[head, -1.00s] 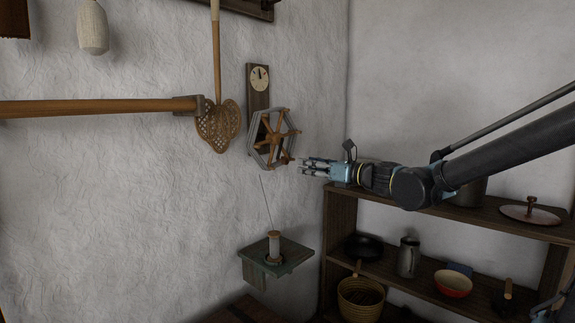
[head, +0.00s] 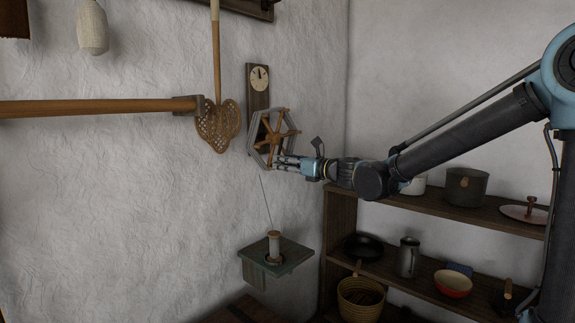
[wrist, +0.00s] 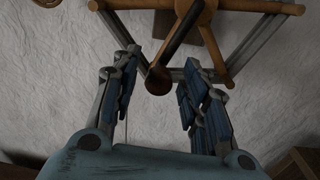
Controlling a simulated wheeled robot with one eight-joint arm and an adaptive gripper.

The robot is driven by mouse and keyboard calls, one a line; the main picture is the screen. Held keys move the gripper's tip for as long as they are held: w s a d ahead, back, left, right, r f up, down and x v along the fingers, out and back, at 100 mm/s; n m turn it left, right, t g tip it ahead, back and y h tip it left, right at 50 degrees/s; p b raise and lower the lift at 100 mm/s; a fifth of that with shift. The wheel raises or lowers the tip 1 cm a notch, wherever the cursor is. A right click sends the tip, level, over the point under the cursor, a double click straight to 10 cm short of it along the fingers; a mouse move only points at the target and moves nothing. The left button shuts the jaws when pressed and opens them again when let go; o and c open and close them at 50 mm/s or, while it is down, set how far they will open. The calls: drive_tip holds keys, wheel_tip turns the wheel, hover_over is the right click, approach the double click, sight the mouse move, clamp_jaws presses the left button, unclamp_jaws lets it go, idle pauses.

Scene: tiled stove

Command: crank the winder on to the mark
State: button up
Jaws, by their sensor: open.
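The winder (head: 268,137) is a wall-mounted wheel with wooden spokes and a grey six- or eight-sided rim. Its spokes and rim also show at the top of the wrist view (wrist: 248,45). A wooden crank knob (wrist: 159,80) sits between my fingers in the wrist view, with clear space on both sides. My gripper (head: 280,162) is open at the lower right of the wheel; its fingers (wrist: 160,88) point toward it. The round white dial (head: 260,78) with a dark hand is on a board above the wheel. The mark is too small to tell.
A thread runs from the winder down to a spool (head: 274,245) on a small green wall shelf (head: 290,262). A woven beater (head: 218,125) hangs left of the wheel. A dark shelf unit (head: 470,213) with pots stands below my arm.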

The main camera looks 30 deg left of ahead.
clamp_jaws()
